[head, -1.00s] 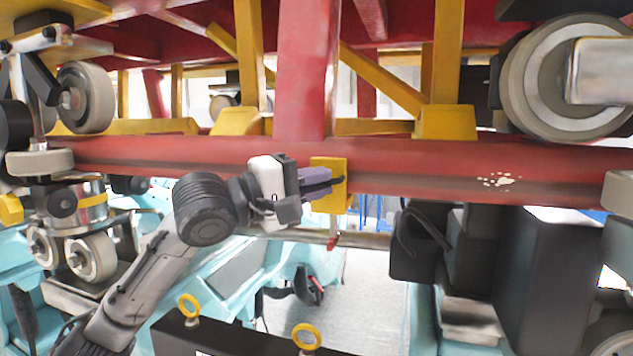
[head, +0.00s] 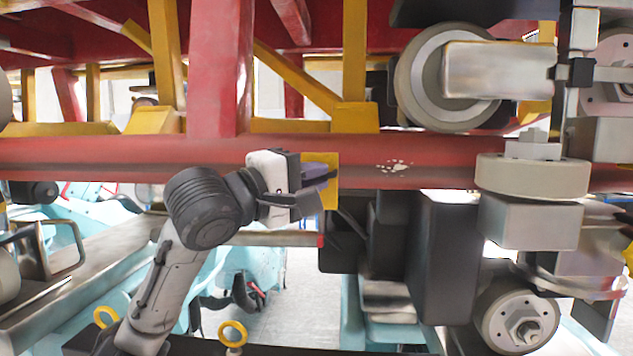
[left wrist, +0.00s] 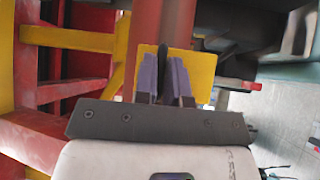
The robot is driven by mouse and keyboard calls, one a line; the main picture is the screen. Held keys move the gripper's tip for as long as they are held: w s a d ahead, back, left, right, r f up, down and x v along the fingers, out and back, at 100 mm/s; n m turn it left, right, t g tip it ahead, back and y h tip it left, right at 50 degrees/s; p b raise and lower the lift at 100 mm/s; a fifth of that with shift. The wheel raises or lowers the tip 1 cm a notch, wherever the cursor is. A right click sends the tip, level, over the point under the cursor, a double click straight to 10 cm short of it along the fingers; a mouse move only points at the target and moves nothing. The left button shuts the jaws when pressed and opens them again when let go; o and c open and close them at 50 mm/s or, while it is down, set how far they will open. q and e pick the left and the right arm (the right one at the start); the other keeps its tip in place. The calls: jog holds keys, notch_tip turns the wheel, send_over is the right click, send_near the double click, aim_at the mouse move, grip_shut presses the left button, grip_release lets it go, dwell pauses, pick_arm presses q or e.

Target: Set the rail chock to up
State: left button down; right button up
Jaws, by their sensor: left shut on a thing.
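The rail chock appears as a yellow plate (head: 331,172) against the front of the red tubular rail (head: 150,160). My left gripper (head: 314,179) is at the plate's left side in the head view. In the left wrist view its grey-purple fingers (left wrist: 165,82) close around a dark upright piece (left wrist: 163,58) in front of the yellow plate (left wrist: 204,72). The gripper is shut on this part of the chock. The fingers partly cover the plate, and I cannot tell its up or down setting. My right gripper is not in view.
A large wheel (head: 440,75) and a wheel assembly (head: 533,178) stand to the right along the rail. Black boxes (head: 440,260) hang below it. A red post (head: 220,70) rises left of the gripper. A white mark (head: 393,166) is on the rail.

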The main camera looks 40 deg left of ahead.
pick_arm(q)
jog(key=shift+w+d, duration=0.1)
jog(key=shift+d, duration=0.05)
jog(key=c, duration=1.6)
grip_release()
jog(key=shift+o, duration=0.5)
jog(key=shift+w+d, duration=0.1)
